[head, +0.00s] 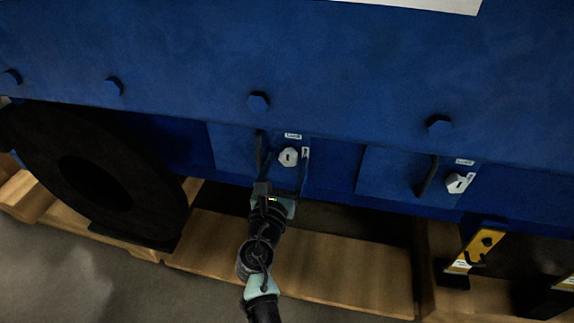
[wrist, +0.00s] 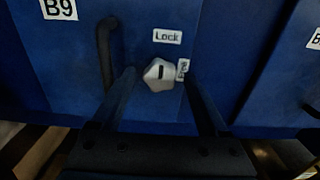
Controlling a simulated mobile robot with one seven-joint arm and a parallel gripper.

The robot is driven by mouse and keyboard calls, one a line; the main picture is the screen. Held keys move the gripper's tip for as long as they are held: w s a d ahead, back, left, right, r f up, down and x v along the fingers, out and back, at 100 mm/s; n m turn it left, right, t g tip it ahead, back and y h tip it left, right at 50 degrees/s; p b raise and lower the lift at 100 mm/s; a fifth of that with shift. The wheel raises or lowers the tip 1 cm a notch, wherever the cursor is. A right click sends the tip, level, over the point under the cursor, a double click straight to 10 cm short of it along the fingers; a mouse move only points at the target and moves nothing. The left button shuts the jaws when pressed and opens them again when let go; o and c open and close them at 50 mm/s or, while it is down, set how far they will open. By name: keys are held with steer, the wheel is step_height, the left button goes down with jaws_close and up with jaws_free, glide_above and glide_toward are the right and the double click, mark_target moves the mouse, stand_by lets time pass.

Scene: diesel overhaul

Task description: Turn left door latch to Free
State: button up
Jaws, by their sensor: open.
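The left door latch (head: 288,157) is a light grey faceted knob on a blue door (head: 232,150) low on the engine's side. In the wrist view the latch (wrist: 159,74) shows a dark mark that stands nearly upright, pointing toward the "Lock" label (wrist: 167,37) above it. A second label (wrist: 183,70) sits at its right, turned on its side and too small to read surely. My gripper (wrist: 158,80) is open, with one finger on each side of the latch in the picture. I cannot tell whether the fingers touch it.
A dark curved handle (wrist: 107,50) is left of the latch, close to my left finger. Another door at the right has its own latch (head: 456,183) and handle (head: 427,176). A wooden pallet (head: 330,270) lies below; a large dark ring (head: 150,190) stands at the left.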

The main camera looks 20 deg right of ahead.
steer(key=shift+w+d, duration=0.3)
steer(key=shift+w, duration=0.15)
jaws_close()
